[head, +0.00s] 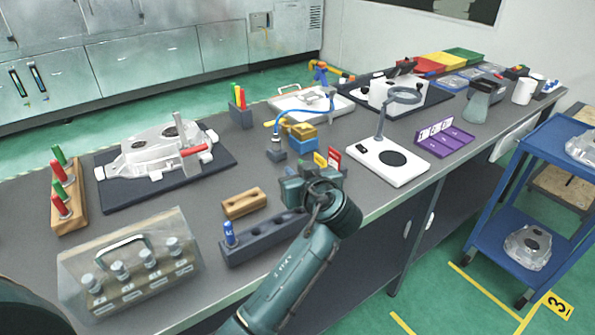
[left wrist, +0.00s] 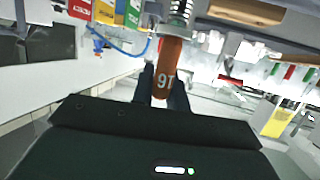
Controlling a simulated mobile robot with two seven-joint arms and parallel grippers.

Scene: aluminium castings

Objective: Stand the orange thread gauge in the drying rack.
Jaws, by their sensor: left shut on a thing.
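The orange thread gauge (left wrist: 170,58) shows in the left wrist view, with a threaded metal end at the top and white marking on its handle. My left gripper (left wrist: 163,92) is shut on the handle. In the head view my left gripper (head: 315,186) is above the front edge of the bench, near the far end of a long dark grey block; the gauge is hidden there. This block (head: 265,240) holds a blue gauge (head: 230,235) upright at its left end and may be the drying rack. My right gripper is not in view.
A wooden block (head: 244,203) with holes lies behind the grey block. A clear case (head: 130,270) stands front left. A wooden stand (head: 68,205) holds red and green gauges. Coloured cards (head: 333,157) and a magnifier base (head: 388,161) are beyond the gripper.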

